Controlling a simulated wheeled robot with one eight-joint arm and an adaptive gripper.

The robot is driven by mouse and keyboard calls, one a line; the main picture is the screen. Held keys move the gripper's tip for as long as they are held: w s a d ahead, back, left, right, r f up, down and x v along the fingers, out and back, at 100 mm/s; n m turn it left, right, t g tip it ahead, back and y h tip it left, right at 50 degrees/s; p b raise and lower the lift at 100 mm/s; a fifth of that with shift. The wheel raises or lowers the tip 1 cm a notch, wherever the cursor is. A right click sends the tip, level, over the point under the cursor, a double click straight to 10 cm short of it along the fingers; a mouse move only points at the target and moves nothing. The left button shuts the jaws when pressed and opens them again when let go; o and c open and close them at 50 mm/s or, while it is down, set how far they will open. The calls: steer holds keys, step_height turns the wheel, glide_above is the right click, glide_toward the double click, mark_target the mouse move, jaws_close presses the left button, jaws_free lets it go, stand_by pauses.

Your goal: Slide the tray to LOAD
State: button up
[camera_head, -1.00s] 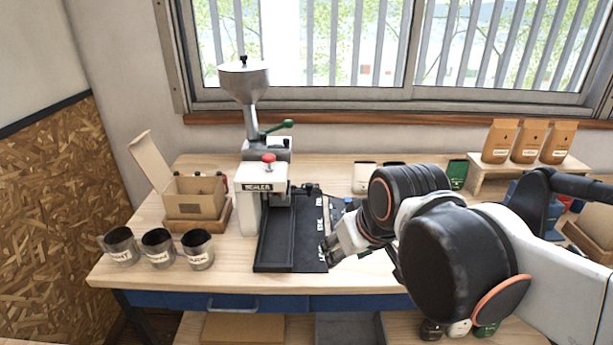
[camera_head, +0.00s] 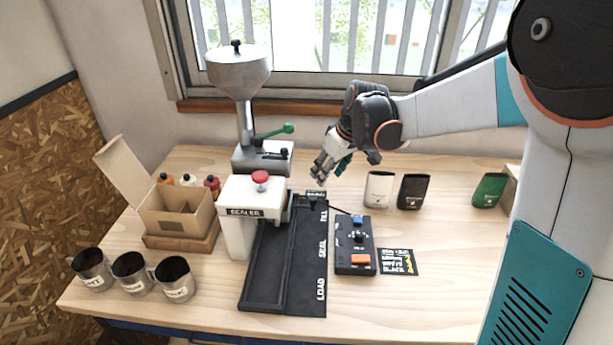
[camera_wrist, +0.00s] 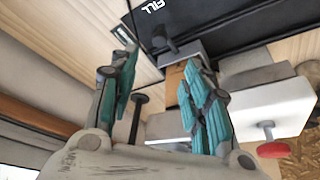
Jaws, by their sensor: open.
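The black slide track (camera_head: 265,285) lies on the bench, with LOAD printed at the near end, SEAL midway and FILL at the far end. A small dark piece with an upright knob, apparently the tray's handle (camera_head: 315,194), is at the FILL end. The wrist view shows this dark knob (camera_wrist: 162,42) beside the FILL lettering. The tray's body is hard to tell from the dark track. My gripper (camera_head: 319,174) is open and empty, just beyond and above the FILL end. In the wrist view, my gripper's spread fingers (camera_wrist: 160,65) frame the knob without visible contact.
The white sealer (camera_head: 240,215) with a red knob stands left of the track, with the hopper (camera_head: 238,75) behind. A control box (camera_head: 354,245) sits to the right. Bags (camera_head: 379,188) stand farther right. Cups (camera_head: 131,272) and an open carton (camera_head: 177,212) are at left.

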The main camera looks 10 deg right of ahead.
mark_target(313, 197)
steer(key=b+x, duration=0.4)
steer(key=x, duration=1)
steer(key=shift+b, duration=0.3)
steer(key=shift+c, duration=0.6)
jaws_close()
